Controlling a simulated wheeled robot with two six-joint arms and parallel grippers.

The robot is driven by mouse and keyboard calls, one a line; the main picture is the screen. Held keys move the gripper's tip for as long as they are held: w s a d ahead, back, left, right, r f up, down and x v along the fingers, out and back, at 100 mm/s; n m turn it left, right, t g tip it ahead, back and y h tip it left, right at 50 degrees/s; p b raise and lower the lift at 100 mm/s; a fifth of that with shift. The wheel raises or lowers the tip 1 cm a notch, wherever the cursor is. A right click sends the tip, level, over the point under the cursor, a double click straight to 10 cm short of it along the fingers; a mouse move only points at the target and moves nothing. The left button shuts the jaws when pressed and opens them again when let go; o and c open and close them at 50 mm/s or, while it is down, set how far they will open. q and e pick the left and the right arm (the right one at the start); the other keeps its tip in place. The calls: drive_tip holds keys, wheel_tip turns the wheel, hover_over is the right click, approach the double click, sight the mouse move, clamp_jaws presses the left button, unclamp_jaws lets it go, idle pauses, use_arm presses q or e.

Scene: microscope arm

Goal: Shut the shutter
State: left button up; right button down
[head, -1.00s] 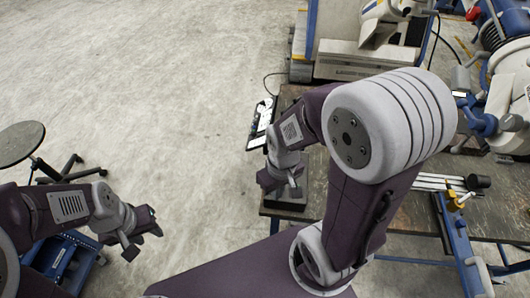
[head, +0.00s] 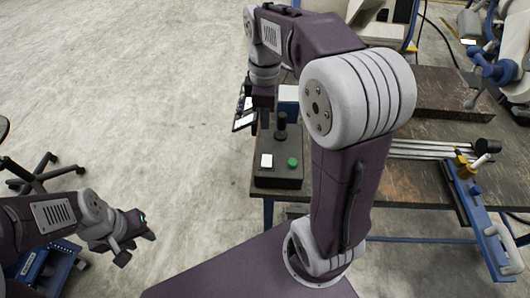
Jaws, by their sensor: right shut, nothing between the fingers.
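A dark control box (head: 290,181) sits at the near left corner of the workbench. Its top carries a black upright lever (head: 281,126), a green button (head: 292,162) and a white label (head: 266,161). I cannot make out which part is the shutter. My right gripper (head: 262,118) points down just left of the lever, near the box's far left edge, and is shut and empty. I cannot tell whether it touches the box. My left gripper (head: 137,246) hangs over the floor at the lower left, away from the bench; its fingers are not clear.
A blue and white item (head: 288,96) stands behind the box, partly hidden by my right arm. Silver rods (head: 430,148) and a blue rail (head: 478,215) with a yellow clamp lie to the right. A brown block (head: 452,92) is at the back.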

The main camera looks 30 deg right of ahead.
sight(265, 158)
wheel_tip(265, 158, down, 14)
drive_tip(key=b, duration=0.3)
idle(0.3)
